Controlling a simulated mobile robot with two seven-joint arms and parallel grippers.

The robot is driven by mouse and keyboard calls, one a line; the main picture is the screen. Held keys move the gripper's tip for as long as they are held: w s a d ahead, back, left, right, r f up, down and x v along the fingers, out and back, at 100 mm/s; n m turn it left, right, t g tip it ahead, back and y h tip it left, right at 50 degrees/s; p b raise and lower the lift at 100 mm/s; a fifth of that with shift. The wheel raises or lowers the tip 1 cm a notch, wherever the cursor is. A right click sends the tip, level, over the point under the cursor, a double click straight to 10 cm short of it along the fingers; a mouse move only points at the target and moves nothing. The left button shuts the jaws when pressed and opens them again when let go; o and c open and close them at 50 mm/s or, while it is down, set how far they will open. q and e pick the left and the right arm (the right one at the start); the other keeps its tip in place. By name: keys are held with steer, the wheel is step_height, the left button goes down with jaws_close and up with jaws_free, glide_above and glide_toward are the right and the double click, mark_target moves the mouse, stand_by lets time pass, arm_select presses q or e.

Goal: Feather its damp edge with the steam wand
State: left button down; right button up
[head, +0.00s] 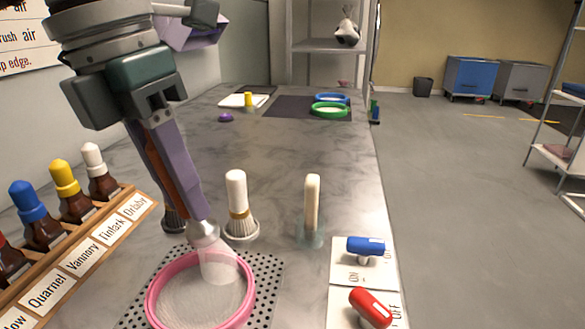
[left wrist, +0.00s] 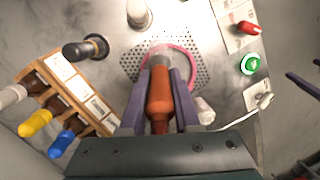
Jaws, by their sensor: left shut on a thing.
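My left gripper (head: 192,215) points down, its purple fingers shut on the steam wand. The wand's orange-brown body (left wrist: 160,98) shows between the fingers in the left wrist view. Its pale nozzle (head: 203,232) sits above the pink ring (head: 152,300), and a translucent whitish cone, like steam, spreads below it. The ring lies on a perforated plate (head: 265,275) and frames a pale mesh-like surface. I cannot make out a damp edge on it. Two dark purple prongs of my right gripper (left wrist: 307,75) show apart at the right edge of the left wrist view, partly cut off.
A white-handled brush (head: 237,195) and a pale stick in a clear holder (head: 312,205) stand behind the ring. A blue switch (head: 365,247) and red switch (head: 371,307) are at the right. Capped bottles (head: 73,190) stand in a labelled rack at left. The counter's middle is clear.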

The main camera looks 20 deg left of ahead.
arm_select(q)
steer(key=shift+a, duration=0.25)
steer(key=shift+r, duration=0.1)
step_height(320, 180, up, 7)
steer(key=p, duration=0.5)
steer(key=shift+p, duration=0.3)
